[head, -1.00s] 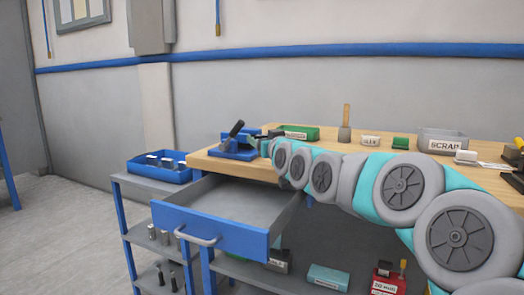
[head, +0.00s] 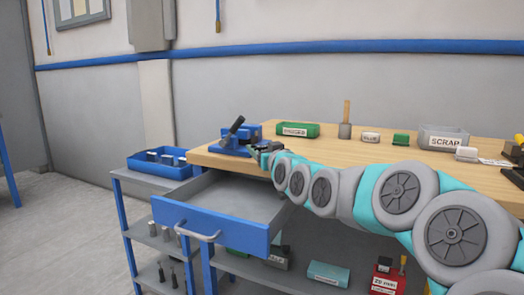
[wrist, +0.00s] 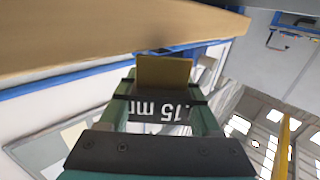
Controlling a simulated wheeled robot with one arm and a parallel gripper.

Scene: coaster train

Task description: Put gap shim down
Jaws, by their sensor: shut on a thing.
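The gap shim (wrist: 165,71) shows in the wrist view as a brass-yellow plate with a dark block marked ".15 mm", the text upside down. My gripper (wrist: 163,92) is shut on it, one finger on each side of the block. In the head view my gripper (head: 258,151) is at the left front part of the workbench, just right of the blue vise (head: 237,143). The shim cannot be made out clearly there. In the wrist view the wooden bench edge (wrist: 120,38) crosses beyond the shim; I cannot tell the gap between them.
An open drawer (head: 215,226) juts out below the bench. A blue tray (head: 160,164) sits on a cart at left. A green bin (head: 297,130), a mallet (head: 345,130) and a grey SCRAP bin (head: 443,137) stand along the back. Bare wood lies between the vise and green bin.

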